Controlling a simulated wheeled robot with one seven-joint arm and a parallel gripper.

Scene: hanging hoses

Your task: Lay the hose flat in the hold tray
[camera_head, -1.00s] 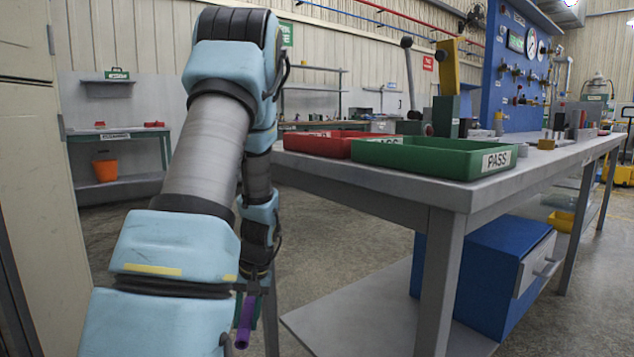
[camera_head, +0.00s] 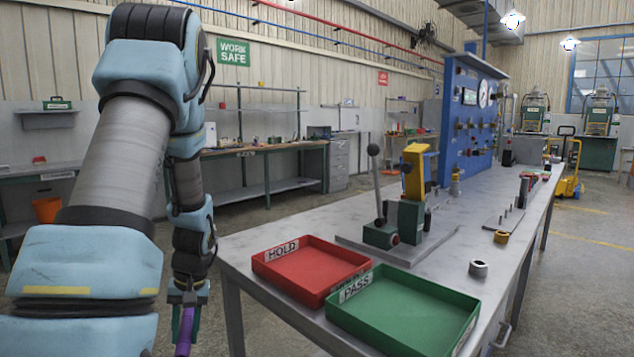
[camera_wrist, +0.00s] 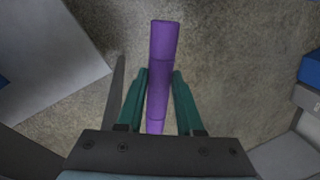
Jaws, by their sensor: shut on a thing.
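My gripper (camera_head: 187,296) hangs in front of the bench's left end, outside its edge, in the head view. It is shut on a purple hose (camera_head: 184,332), which hangs down out of the bottom of that view. In the wrist view the hose (camera_wrist: 158,75) lies between the two green fingers (camera_wrist: 158,92) and sticks out past their tips. The red hold tray (camera_head: 318,285), labelled HOLD, sits on the bench to the right of my gripper. The part of its floor that shows is empty.
A green PASS tray (camera_head: 410,315) stands beside the hold tray, towards the front right. A lever press (camera_head: 405,215) stands behind the trays on the grey bench (camera_head: 480,235). A metal ring (camera_head: 478,268) lies right of the trays. Floor is open left of the bench.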

